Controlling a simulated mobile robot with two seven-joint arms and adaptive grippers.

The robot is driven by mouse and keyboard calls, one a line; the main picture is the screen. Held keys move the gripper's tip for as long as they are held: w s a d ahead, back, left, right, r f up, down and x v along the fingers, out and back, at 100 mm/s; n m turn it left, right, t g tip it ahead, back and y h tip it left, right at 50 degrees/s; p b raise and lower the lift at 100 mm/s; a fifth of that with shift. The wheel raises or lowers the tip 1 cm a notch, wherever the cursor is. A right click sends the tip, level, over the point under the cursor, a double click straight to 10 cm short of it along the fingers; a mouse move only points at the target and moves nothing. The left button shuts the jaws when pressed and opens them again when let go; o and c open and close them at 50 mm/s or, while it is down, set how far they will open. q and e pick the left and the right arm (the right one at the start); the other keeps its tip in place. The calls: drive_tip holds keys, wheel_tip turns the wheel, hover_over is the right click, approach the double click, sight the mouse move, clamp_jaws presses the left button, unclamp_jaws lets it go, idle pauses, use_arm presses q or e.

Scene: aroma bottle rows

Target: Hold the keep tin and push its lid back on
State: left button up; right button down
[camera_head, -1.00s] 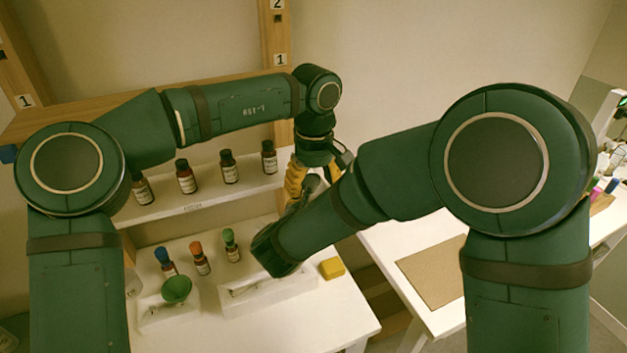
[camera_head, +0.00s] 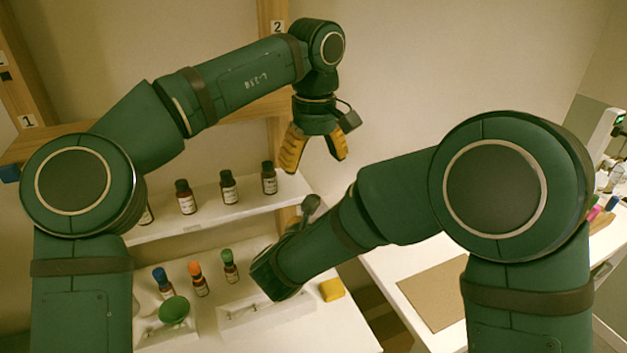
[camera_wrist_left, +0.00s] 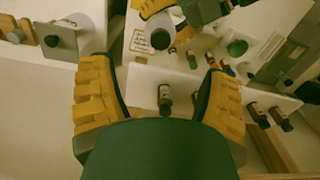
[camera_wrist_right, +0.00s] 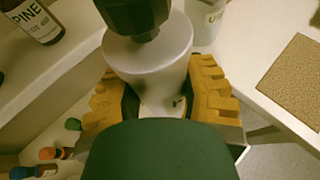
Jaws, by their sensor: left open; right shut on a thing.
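The keep tin (camera_wrist_right: 150,70) appears in the right wrist view as a pale, smooth, rounded body with a dark knob-like part (camera_wrist_right: 135,18) above it. My right gripper (camera_wrist_right: 160,100) is shut around its sides, with a yellow finger on each side. I cannot tell how far down the lid sits. In the left wrist view a pale round top with a dark centre (camera_wrist_left: 161,38) shows beside the right gripper's yellow finger. In the head view my right arm hides the tin. My left gripper (camera_head: 314,158) is open and empty, raised above and behind the right hand.
Brown bottles (camera_head: 228,187) stand on the white shelf. Bottles with blue, orange and green caps (camera_head: 197,280) stand below, near a green funnel-like dish (camera_head: 174,311). A brown mat (camera_head: 440,292) lies at right.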

use_arm(q)
drive_tip(key=shift+r, duration=0.8)
